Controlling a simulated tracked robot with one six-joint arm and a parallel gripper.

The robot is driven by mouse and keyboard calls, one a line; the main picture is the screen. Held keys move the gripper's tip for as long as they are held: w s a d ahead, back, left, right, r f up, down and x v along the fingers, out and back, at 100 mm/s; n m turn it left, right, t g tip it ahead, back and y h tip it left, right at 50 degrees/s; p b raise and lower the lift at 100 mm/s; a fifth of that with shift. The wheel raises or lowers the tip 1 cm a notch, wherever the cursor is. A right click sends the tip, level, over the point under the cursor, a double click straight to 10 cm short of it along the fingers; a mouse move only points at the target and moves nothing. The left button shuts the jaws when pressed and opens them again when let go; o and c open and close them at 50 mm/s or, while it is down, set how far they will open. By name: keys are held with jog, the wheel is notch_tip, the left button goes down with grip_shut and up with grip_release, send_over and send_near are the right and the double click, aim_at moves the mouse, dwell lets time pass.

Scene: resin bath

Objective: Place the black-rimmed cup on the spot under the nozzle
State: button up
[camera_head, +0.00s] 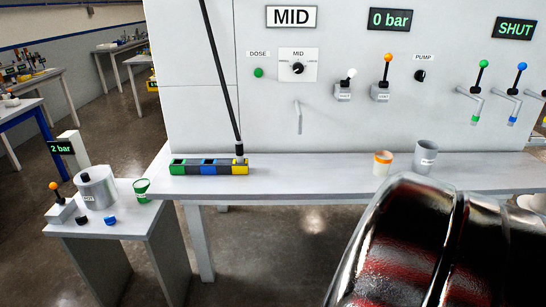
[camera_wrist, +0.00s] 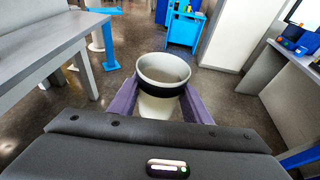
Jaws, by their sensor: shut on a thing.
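The black-rimmed cup (camera_wrist: 160,106) is a pale cup with a black band below its lip, seen in the wrist view. My gripper (camera_wrist: 160,95) has its purple fingers shut on it, one on each side. The cup's mouth faces the camera and it looks empty. Cup and gripper do not show in the head view. The grey nozzle (camera_head: 298,117) sticks out of the white panel in the head view. The bench top (camera_head: 300,168) below it is bare, and I see no clear mark there.
An orange-rimmed cup (camera_head: 382,163) and a grey cup (camera_head: 426,157) stand on the bench right of the nozzle. A coloured block rack (camera_head: 209,167) with a black rod stands left. A side table (camera_head: 117,218) holds a green-rimmed cup (camera_head: 141,188) and a pot (camera_head: 97,187). My arm blocks the lower right.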

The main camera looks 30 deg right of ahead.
jog(key=w+f+n+t+h, duration=0.15)
jog(key=w+n+t, duration=0.5)
jog(key=w, duration=1.55)
jog(key=w+a+f+n+t, duration=0.1)
jog(key=w+a+n+t, duration=0.15)
jog(key=w+a, duration=0.4)
jog(key=w+a+f+n+t, duration=0.15)
jog(key=w+a+t, duration=0.25)
jog(key=w, duration=0.6)
jog(key=w+a+f+n+t+y, duration=0.2)
jog(key=w+a+n+t, duration=0.1)
jog(key=w+a, duration=0.5)
jog(key=w+a+f+n+t+y, duration=0.25)
jog(key=w+a, duration=0.25)
jog(key=a, duration=0.4)
jog(key=w+a+f+n+t+y, duration=0.1)
jog(key=w+a+n+y, duration=0.1)
jog(key=a, duration=0.8)
jog(key=w+a+f+n+t+y, duration=0.1)
jog(key=w+a+n+y, duration=0.1)
jog(key=a, duration=0.9)
jog(key=shift+w+f+y, duration=0.25)
jog(key=shift+f+y, duration=0.05)
jog(key=shift+y, duration=0.5)
jog(key=shift+a, duration=0.1)
